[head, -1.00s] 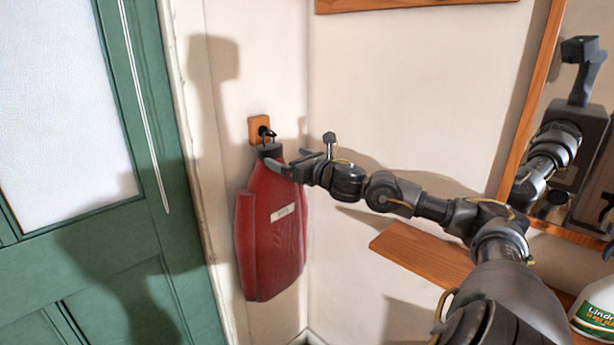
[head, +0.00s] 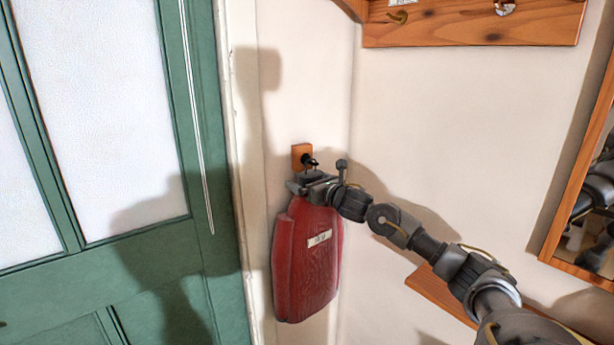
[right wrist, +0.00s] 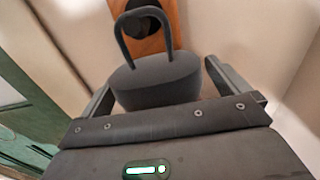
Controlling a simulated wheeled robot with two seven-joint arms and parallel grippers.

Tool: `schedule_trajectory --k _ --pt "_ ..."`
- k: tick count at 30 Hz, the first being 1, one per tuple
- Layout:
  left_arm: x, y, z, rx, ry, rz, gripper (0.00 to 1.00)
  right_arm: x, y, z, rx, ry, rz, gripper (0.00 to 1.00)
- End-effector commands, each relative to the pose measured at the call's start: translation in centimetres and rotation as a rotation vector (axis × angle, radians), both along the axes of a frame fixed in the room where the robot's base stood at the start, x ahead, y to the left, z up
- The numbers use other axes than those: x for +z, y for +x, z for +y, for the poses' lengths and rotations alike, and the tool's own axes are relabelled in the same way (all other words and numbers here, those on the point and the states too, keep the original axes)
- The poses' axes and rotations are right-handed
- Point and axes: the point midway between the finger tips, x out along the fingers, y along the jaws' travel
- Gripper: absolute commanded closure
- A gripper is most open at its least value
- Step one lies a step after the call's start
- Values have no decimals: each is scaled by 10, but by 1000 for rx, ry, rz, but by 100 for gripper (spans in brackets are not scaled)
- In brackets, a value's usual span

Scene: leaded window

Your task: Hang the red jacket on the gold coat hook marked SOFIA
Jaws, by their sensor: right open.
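The red jacket (head: 308,270) hangs upright in the corner from a dark peg on a small wooden block (head: 300,152), with a pale tag on its front. In the right wrist view its dark top piece (right wrist: 155,82) and loop show, the loop in front of the block. My right gripper (head: 308,186) is at the jacket's top. It is open, with its fingers on either side of the top piece; I cannot tell whether they touch it. A gold hook (head: 398,17) is on a wooden rail at the upper right; the label above it is cut off and unreadable. My left gripper is out of view.
The wooden rail (head: 470,32) carries another hook (head: 504,7), cut off by the top edge. A green door (head: 215,250) with a white pane stands at left. A wooden shelf (head: 435,292) and a wood-framed mirror (head: 575,215) are at right. The wall below the rail is clear.

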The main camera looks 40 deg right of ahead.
Motion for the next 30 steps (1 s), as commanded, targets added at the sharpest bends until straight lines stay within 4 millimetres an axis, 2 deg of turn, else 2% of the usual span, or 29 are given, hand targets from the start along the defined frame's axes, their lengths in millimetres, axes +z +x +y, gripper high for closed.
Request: schedule_trajectory --k 5,13,26,27,30 --pt "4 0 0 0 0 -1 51 0 10 0 0 0 1 0" --pt "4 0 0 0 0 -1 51 -1 10 0 1 -1 1 0" --pt "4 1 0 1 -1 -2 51 -1 10 0 0 0 1 56" --pt "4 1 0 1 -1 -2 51 -1 10 0 0 0 1 25" --pt "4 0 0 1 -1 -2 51 -1 10 0 0 0 1 38"
